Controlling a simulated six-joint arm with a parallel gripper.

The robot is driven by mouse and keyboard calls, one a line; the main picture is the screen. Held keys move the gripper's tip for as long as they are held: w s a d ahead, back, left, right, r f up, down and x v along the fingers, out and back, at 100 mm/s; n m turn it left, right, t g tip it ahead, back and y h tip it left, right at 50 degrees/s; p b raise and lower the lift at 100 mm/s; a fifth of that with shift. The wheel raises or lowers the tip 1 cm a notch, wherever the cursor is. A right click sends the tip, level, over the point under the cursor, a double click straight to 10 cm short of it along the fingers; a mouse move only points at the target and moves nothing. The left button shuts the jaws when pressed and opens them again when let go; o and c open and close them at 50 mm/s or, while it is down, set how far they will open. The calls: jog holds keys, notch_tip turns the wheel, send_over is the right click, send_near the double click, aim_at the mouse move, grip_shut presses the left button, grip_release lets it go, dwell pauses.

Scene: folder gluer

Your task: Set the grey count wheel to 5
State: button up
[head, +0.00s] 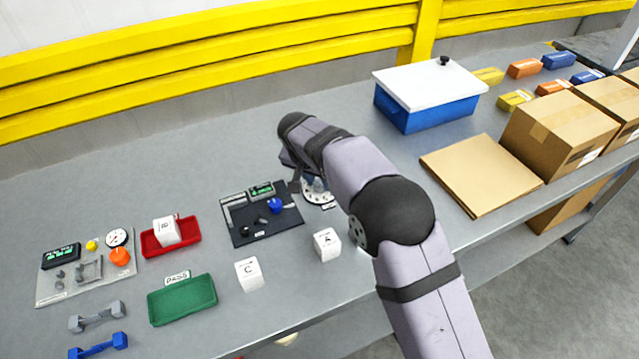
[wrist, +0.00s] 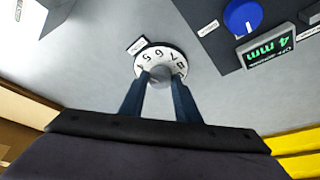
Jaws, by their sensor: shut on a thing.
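The count wheel (wrist: 165,60) is a white numbered dial with a grey centre knob (wrist: 160,74), lying on the grey bench in the wrist view. I cannot tell whether 5 lines up exactly with a mark. My gripper (wrist: 160,84) is shut on the grey knob, its two dark blue fingers on either side. The fingers hide the near part of the dial. In the head view the wheel (head: 317,194) is partly covered by my arm.
Beside the wheel lies a black panel (head: 240,236) with a blue knob (head: 275,206) and a green display (head: 262,190). White boxes C (head: 248,274) and A (head: 327,244) stand in front. A blue bin with white lid (head: 425,108) stands behind right.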

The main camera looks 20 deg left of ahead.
jog(key=shift+a+m+h+p, duration=0.15)
jog(key=shift+m+h+p, duration=0.35)
jog(key=shift+m, duration=1.2)
jog(key=o, duration=1)
jog(key=b+v, duration=0.1)
jog(key=v, duration=0.6)
jog(key=shift+a+r+b, duration=0.15)
jog(key=shift+r+b, duration=0.05)
jog(key=shift+b, duration=0.2)
jog(key=shift+w, duration=0.1)
